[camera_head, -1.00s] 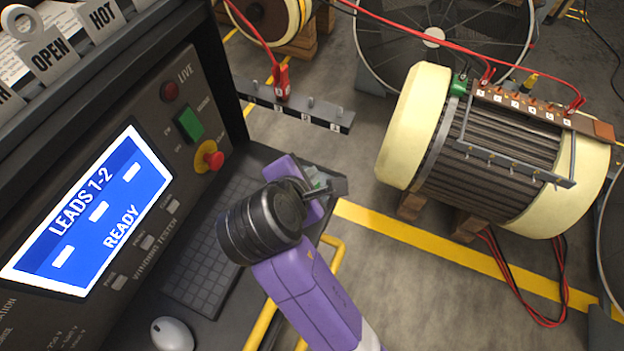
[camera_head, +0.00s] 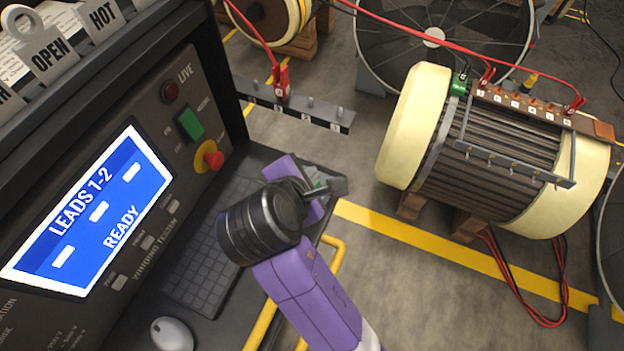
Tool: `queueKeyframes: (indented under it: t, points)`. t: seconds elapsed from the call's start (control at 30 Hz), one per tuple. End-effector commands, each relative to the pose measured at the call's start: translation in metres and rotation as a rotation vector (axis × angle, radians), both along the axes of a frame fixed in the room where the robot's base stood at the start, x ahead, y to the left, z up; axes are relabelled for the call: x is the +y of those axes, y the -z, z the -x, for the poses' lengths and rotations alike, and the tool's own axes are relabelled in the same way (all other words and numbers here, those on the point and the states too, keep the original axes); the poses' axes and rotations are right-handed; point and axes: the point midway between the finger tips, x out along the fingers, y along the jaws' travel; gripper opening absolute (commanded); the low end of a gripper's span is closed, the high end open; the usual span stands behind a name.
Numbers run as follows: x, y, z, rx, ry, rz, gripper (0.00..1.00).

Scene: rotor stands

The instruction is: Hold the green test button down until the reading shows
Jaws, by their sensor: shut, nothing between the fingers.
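The green square button (camera_head: 190,124) is on the sloped tester panel at left, between a dark red LIVE lamp (camera_head: 171,91) and a red knob on a yellow base (camera_head: 213,158). Nothing touches the button. The blue screen (camera_head: 92,214) reads "LEADS 1-2" and "READY", with three white dashes where a value sits. My gripper (camera_head: 338,187) is shut and empty over the right end of the desk shelf, to the right of the button and apart from it. My wrist hides part of the gripper, and a small green patch shows beside it.
A keyboard (camera_head: 205,265) and a white mouse (camera_head: 172,334) lie on the shelf below the panel. A grey terminal bar (camera_head: 322,113) with a red clip (camera_head: 282,80) juts out behind my gripper. A large cream-ended stator (camera_head: 415,125) stands at right with red leads overhead. A yellow rail (camera_head: 262,327) runs beside the shelf.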

Motion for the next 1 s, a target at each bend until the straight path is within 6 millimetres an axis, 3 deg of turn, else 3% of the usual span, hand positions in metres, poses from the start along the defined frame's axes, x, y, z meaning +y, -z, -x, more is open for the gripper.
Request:
queueKeyframes:
  t: [1.0]
  points:
    - [0.0000, 0.0087, 0.0001, 0.000, 0.000, 0.000, 0.00]
